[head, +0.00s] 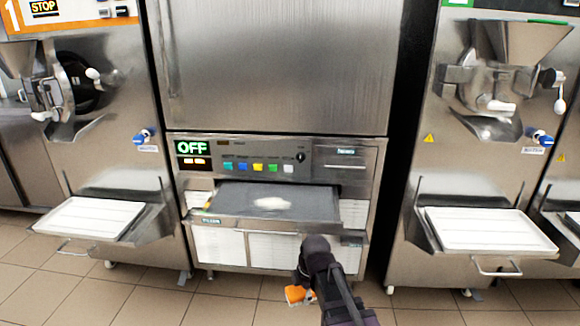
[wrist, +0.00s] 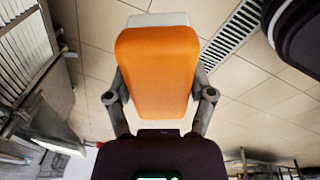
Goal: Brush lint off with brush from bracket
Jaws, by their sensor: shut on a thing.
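My gripper (wrist: 159,97) is shut on the brush, one finger on each side of it. The brush (wrist: 157,65) has a broad orange body and a pale strip at its far end. In the head view the orange brush (head: 296,294) shows low in front of the machine, partly hidden by my arm. A whitish lint patch (head: 271,203) lies on the dark grey panel (head: 232,196) of the pulled-out drawer. The brush is apart from the lint. I cannot clearly make out the bracket.
Batch freezers stand on both sides, with white trays (head: 90,218) (head: 487,229) on shelves jutting forward. The tiled floor (head: 225,300) in front is open. The wrist view shows a floor grate (wrist: 232,35).

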